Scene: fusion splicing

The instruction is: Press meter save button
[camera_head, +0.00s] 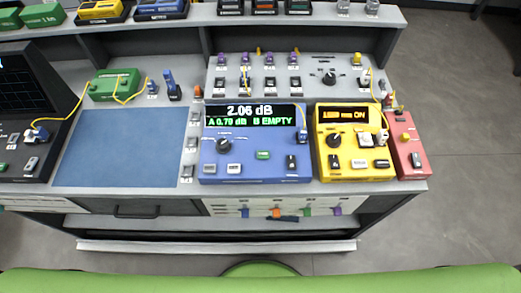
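The blue meter (255,176) stands on the bench right of centre. Its display (248,115) reads "2.06 dB" in white, with "A 0.70 dB B EMPTY" in green below. Its front panel carries a black knob (223,146), a green button (263,155), a pale button (233,169) and a dark switch (291,162). The labels are too small to read, so I cannot tell which button is save. Neither of my grippers is in view, and nothing covers the meter's panel.
A yellow unit (352,173) showing "ON" stands close right of the meter, with a red unit (411,160) beyond. Yellow fibre cables run at its right. A blue mat (120,145) lies bare at left. A panel of switches (268,80) is behind.

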